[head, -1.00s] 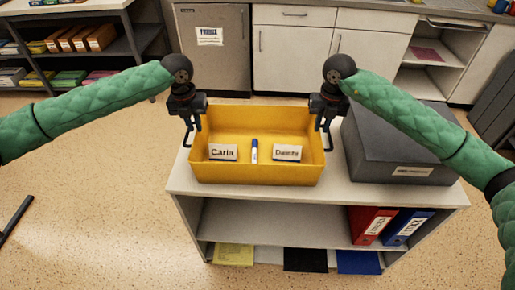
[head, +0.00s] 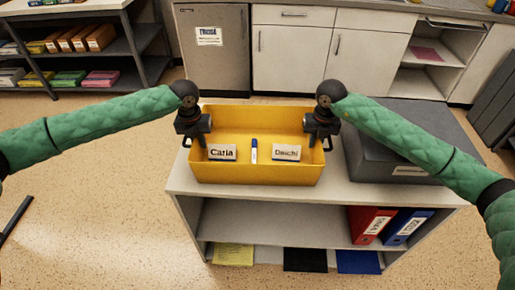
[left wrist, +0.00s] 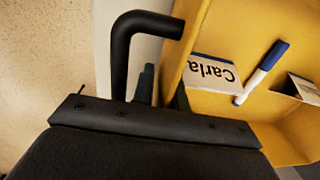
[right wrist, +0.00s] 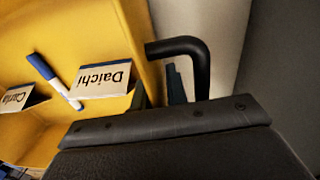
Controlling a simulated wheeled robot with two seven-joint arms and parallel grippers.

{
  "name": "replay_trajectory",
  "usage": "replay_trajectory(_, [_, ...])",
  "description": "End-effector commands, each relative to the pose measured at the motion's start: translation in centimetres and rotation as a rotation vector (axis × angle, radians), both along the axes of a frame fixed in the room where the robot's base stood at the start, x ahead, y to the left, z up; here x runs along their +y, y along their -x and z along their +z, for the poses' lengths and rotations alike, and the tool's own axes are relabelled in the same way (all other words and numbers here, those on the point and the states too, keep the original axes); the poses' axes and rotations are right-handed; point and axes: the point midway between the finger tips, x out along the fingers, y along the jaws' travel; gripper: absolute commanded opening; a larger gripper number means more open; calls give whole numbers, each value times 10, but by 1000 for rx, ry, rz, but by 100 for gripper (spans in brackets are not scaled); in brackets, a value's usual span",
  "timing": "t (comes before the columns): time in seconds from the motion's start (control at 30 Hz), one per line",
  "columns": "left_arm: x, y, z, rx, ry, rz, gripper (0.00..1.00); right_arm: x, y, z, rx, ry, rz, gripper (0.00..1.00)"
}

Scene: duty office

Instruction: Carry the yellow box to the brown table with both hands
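The yellow box (head: 257,174) stands upright on a white shelf unit. It holds a card reading Carla (head: 222,152), a card reading Daichi (head: 286,152) and a blue-and-white marker (head: 254,151). My left gripper (head: 200,143) is at the box's left side and my right gripper (head: 316,143) at its right side. Black bent handles show beside the box walls in the left wrist view (left wrist: 122,60) and right wrist view (right wrist: 201,65). Each handle runs under my gripper body. The fingers are mostly hidden, so their closure is unclear. The brown table is not in view.
A dark grey box (head: 385,150) stands close to the right of the yellow box on the shelf unit (head: 330,192). Red (head: 371,226) and blue (head: 408,227) binders sit below. Open floor (head: 100,200) lies to the left. Cabinets (head: 290,55) line the back.

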Motion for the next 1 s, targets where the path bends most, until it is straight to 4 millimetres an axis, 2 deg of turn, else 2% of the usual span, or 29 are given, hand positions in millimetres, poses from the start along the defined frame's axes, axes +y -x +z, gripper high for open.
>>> replay_trajectory(0.07, [0,0,0,0,0,0,15,0,0,0,0,0,0,15])
replay_trajectory(0.17, [0,0,0,0,0,0,0,0,0,0,0,0,0,0])
replay_trajectory(1.0, [1,0,1,0,-1,1,0,-1,0,0,0,1,-1,0])
